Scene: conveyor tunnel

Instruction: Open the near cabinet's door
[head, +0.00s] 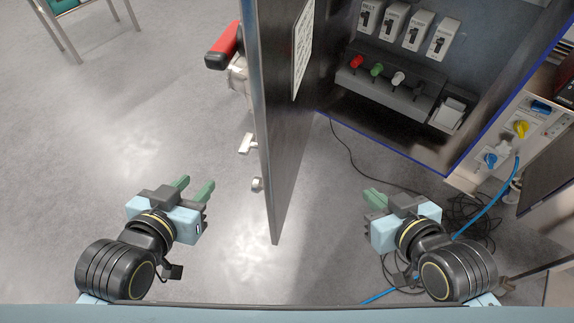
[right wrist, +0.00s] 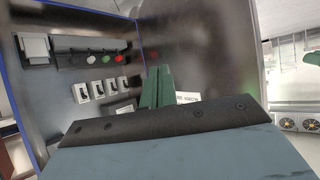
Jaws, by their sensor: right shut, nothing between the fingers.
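The near cabinet (head: 425,150) has its dark interior facing me, with a blue edge. Its door (head: 280,110) stands wide open, swung out toward me and seen nearly edge-on between my two grippers. A red handle (head: 222,48) and small light fittings (head: 247,143) stick out from the door's outer, left face. My left gripper (head: 198,184) is open and empty, left of the door and apart from it. My right gripper (head: 370,196) is shut and empty on the door's inner side. Its green fingers show in the right wrist view (right wrist: 157,88), with the cabinet interior (right wrist: 70,50) beyond.
Inside the cabinet are several switches (head: 394,20) and a shelf of coloured knobs (head: 377,69). Black cables (head: 470,220) and a blue cable (head: 490,218) lie at the right. A socket panel (head: 515,130) stands right of the cabinet.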

